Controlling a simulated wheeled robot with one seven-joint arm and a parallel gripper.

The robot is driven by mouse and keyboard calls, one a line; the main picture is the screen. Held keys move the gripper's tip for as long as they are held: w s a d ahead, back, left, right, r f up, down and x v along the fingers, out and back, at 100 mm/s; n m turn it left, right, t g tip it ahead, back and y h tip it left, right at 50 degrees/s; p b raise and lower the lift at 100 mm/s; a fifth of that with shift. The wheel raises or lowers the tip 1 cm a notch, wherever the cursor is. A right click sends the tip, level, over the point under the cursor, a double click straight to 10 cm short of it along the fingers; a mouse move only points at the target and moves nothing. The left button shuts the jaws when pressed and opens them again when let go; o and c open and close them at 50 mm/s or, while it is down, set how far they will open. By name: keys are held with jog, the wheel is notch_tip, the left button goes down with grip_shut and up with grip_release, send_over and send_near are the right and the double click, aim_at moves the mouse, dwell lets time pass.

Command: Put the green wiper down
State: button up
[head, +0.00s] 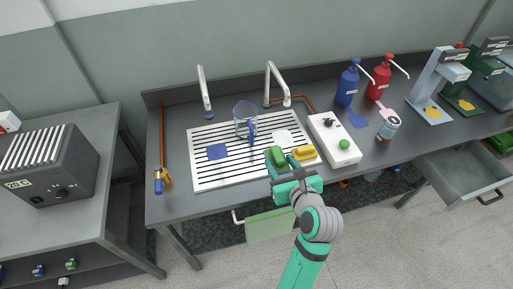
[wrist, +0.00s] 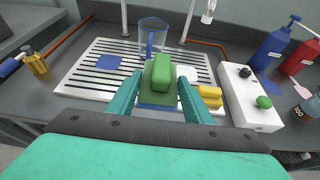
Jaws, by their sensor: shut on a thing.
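The green wiper (head: 276,156) is a block with a bright green top and a darker green lower part. It also shows in the wrist view (wrist: 161,72), between the fingers. My gripper (wrist: 160,95) is shut on it, over the front part of the white slotted drainboard (head: 205,175). A blue strip shows below the wiper in the wrist view. I cannot tell whether the wiper touches the board. A yellow wiper (head: 303,153) lies close to its right, partly behind my right finger in the wrist view.
A clear jug with a blue handle (head: 245,115) stands behind the wiper. A blue square (head: 217,152) lies on the board's left, with bare slots around it. A white box (head: 335,140) with knobs stands right. Taps rise behind; a green cloth (head: 268,226) hangs in front.

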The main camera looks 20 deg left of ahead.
jog(key=w+a+f, duration=0.2)
jog(key=a, duration=0.1)
jog(key=w+a+f, duration=0.1)
jog(key=a, duration=0.1)
jog(key=shift+w+f, duration=0.15)
jog(key=shift+w, duration=0.25)
send_over(259, 167)
jog(key=s, duration=0.1)
jog(key=f, duration=0.4)
jog(key=shift+d+f, duration=0.3)
jog(key=shift+d, duration=0.1)
jog(key=shift+w+a+f, duration=0.3)
jog(key=shift+a+f, duration=0.1)
jog(key=shift+f, duration=0.2)
jog(key=shift+w+f, duration=0.15)
jog(key=shift+f, duration=1.5)
jog(key=shift+f, duration=0.1)
